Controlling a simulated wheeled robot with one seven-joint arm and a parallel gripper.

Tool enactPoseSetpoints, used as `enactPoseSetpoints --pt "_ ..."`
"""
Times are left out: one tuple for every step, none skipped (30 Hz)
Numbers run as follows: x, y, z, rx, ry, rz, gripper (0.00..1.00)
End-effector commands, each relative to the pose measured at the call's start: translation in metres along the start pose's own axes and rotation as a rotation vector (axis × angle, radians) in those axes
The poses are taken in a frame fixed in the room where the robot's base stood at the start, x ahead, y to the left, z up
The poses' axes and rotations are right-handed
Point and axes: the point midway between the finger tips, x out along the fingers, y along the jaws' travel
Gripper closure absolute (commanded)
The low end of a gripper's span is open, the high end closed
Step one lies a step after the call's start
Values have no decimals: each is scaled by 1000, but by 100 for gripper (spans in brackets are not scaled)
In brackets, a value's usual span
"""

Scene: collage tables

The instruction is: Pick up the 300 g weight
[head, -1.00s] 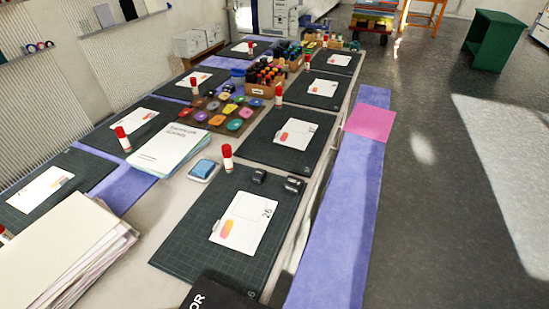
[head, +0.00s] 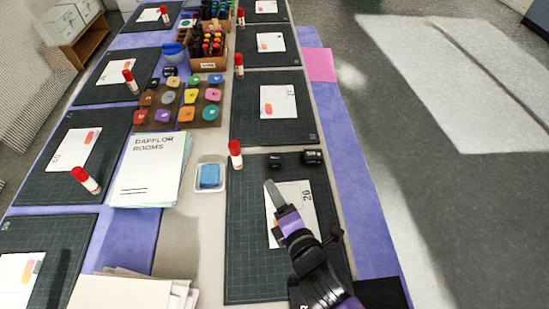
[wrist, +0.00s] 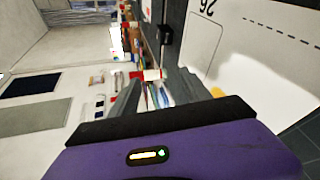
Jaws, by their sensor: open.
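Two small black weights lie at the far end of the nearest cutting mat (head: 240,270): a smaller one (head: 276,160) and a bigger one (head: 312,157) to its right. Their labels are too small to read, so I cannot tell which is the 300 g weight. My gripper (head: 273,192) is over the white card on that mat, on the near side of the weights and apart from them. In the wrist view my gripper (wrist: 157,92) is open with nothing held, and a black weight (wrist: 165,35) shows beyond the fingers.
A red-capped glue stick (head: 235,154) stands left of the weights, near a blue ink pad (head: 209,176). The table's right edge has a purple strip (head: 365,200).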

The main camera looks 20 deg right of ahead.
Motion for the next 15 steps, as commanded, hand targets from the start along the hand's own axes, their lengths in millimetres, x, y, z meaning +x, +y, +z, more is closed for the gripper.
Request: enactPoseSetpoints --pt "20 14 0 -129 -21 -4 44" --pt "30 17 1 -223 -37 -17 44" --pt "41 18 4 -348 -57 -41 44" --pt "48 18 6 -440 -70 -63 44" --pt "53 17 9 -529 -81 -85 44" --pt "59 15 12 -644 -94 -117 44" --pt "62 13 15 -725 -102 -142 44" --pt "65 10 18 -800 -107 -166 44" --pt "67 7 22 -893 -113 -198 44" --pt "69 5 24 -954 -115 -220 44" --pt "70 3 27 -1010 -117 -240 44" --pt "72 0 29 -1075 -117 -265 44" --pt "72 -1 31 -1115 -117 -280 44" --pt "72 -2 33 -1151 -117 -294 44" --pt "73 -4 35 -1189 -116 -309 44"
